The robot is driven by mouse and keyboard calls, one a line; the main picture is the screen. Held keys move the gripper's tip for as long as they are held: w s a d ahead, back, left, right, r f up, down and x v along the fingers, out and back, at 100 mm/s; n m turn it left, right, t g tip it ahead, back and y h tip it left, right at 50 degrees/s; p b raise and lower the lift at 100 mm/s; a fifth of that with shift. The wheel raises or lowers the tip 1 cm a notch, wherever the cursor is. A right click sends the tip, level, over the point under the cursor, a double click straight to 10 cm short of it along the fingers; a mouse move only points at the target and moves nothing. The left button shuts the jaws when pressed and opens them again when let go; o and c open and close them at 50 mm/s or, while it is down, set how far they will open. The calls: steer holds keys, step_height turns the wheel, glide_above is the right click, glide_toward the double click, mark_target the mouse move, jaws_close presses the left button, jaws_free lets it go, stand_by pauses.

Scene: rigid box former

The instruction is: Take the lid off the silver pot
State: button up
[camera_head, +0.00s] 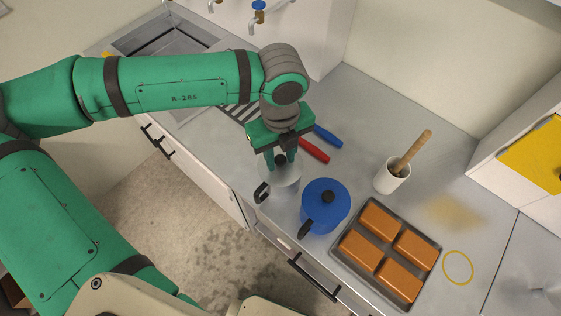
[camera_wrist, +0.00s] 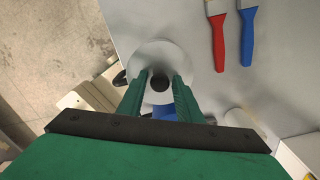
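The silver pot (camera_head: 284,184) stands on the grey counter, left of the blue pot (camera_head: 322,209). Its pale round lid (camera_wrist: 164,55) is on it, with a black knob (camera_wrist: 160,83) in the middle. My gripper (camera_head: 281,158) is directly above the lid, pointing down. In the wrist view my gripper's (camera_wrist: 161,78) two green fingers are apart, one on each side of the knob, with a gap visible on both sides. Whether the fingertips reach down to the knob's height is hard to tell. My fingers hide part of the lid.
Red (camera_head: 314,150) and blue (camera_head: 328,136) handled tools lie behind the pot. A white crock (camera_head: 391,178) with a wooden pestle and a tray (camera_head: 426,262) of orange-brown loaves stand to the right. A yellow ring (camera_head: 458,267) lies beyond. The counter's front edge is close.

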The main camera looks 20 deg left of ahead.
steer(key=shift+f, duration=0.1)
steer(key=shift+c, duration=0.6)
jaws_close()
